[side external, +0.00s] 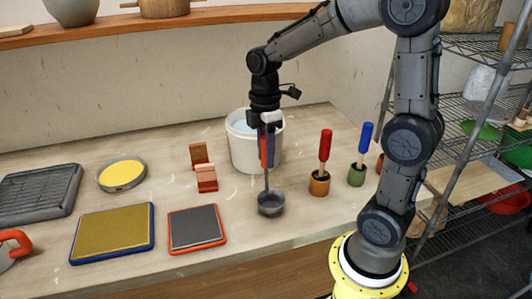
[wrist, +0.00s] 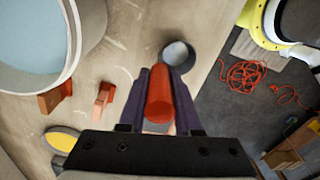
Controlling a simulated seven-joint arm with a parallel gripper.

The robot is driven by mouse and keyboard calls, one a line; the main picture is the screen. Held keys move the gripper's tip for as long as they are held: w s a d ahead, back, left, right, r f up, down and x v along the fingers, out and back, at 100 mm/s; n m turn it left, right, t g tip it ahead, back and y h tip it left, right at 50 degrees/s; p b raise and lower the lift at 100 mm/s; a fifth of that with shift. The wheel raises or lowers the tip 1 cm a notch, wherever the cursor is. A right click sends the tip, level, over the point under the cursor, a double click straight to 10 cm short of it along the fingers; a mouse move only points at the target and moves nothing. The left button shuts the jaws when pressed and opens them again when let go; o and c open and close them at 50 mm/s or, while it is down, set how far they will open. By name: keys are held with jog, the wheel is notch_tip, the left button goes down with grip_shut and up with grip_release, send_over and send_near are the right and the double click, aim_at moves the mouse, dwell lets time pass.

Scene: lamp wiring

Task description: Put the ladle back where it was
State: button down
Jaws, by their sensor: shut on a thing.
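My gripper (side external: 267,152) is shut on the red handle of the ladle (side external: 270,206), in front of the white bucket. The ladle hangs upright, with its thin grey shaft and dark grey bowl below the fingers. The bowl is low over the table; I cannot tell whether it touches. In the wrist view the red handle (wrist: 160,95) is between the purple fingers, with the grey bowl beyond it. A small red-brown notched stand (side external: 206,178) is left of the ladle, with another similar upright piece (side external: 199,155) behind it.
The white bucket (side external: 245,153) holds pale blue liquid. Orange (side external: 319,187) and green (side external: 356,178) pots hold red- and blue-handled tools on the right. A grey-topped orange tray (side external: 196,228), a gold pad (side external: 112,233) and a yellow dish (side external: 121,175) lie left.

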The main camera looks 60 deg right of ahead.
jog(key=c, duration=0.6)
grip_release()
jog(key=shift+f, duration=0.15)
jog(key=r, duration=1.1)
jog(key=shift+w+d+r, duration=0.15)
jog(key=shift+w+d, duration=0.05)
jog(key=shift+d, duration=0.05)
jog(key=shift+s+r, duration=0.1)
jog(key=shift+r, duration=0.4)
jog(key=s+a+f+m+t, duration=0.3)
jog(key=s+m, duration=0.2)
jog(key=s, duration=0.1)
jog(key=s+a+f+m+t, duration=0.3)
jog(key=s+a+m, duration=0.1)
jog(key=s+m, duration=0.2)
jog(key=shift+s, duration=0.5)
